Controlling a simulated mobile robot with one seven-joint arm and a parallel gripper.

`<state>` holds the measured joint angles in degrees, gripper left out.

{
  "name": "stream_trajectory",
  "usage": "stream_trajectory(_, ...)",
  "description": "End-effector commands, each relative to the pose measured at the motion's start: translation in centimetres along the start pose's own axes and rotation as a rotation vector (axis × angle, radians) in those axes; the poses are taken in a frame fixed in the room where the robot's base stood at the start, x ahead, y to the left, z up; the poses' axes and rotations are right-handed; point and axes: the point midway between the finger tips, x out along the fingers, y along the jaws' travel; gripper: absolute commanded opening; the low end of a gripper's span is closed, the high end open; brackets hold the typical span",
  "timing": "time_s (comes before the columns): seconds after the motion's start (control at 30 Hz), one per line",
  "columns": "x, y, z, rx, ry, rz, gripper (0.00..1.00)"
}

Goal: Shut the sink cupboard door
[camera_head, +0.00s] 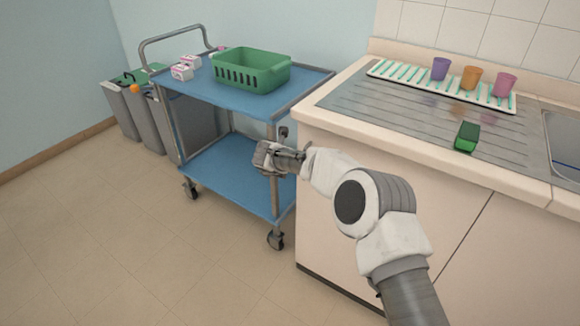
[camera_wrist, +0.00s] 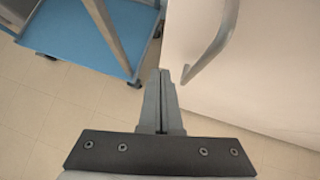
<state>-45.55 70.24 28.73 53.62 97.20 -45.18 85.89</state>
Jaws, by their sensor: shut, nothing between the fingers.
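The sink cupboard's pale front (camera_head: 480,250) is below the counter in the head view, with a slanting seam; my arm covers part of it. I cannot tell there whether a door stands ajar. In the wrist view a pale panel (camera_wrist: 270,75), likely the cupboard door, fills the right side and carries a grey bar handle (camera_wrist: 220,35). My gripper (camera_wrist: 163,75) is shut and empty, its fingertips close to the handle's lower end; I cannot tell whether they touch. In the head view my gripper (camera_head: 266,157) is left of the cupboard, before the trolley.
A blue two-shelf trolley (camera_head: 225,180) with a green basket (camera_head: 250,72) stands left of the counter, close behind my gripper. Grey bins (camera_head: 125,112) stand further left. Cups and a green item (camera_head: 466,137) are on the counter. The floor at lower left is clear.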

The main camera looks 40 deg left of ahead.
Motion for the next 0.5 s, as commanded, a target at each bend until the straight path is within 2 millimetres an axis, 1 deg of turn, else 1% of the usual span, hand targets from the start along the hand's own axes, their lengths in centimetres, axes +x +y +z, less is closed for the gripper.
stream_trajectory(0.07,0.0,-0.1,0.0,0.001,0.001,0.001,0.00)
stream_trajectory(0.1,-1.3,0.2,0.4,0.000,-0.001,0.004,0.00)
stream_trajectory(0.3,-5.7,0.9,0.3,-0.003,0.000,0.002,0.00)
stream_trajectory(0.4,-7.5,1.3,0.3,-0.001,0.000,0.003,0.00)
stream_trajectory(0.5,-8.8,1.5,0.2,-0.001,0.001,0.002,0.00)
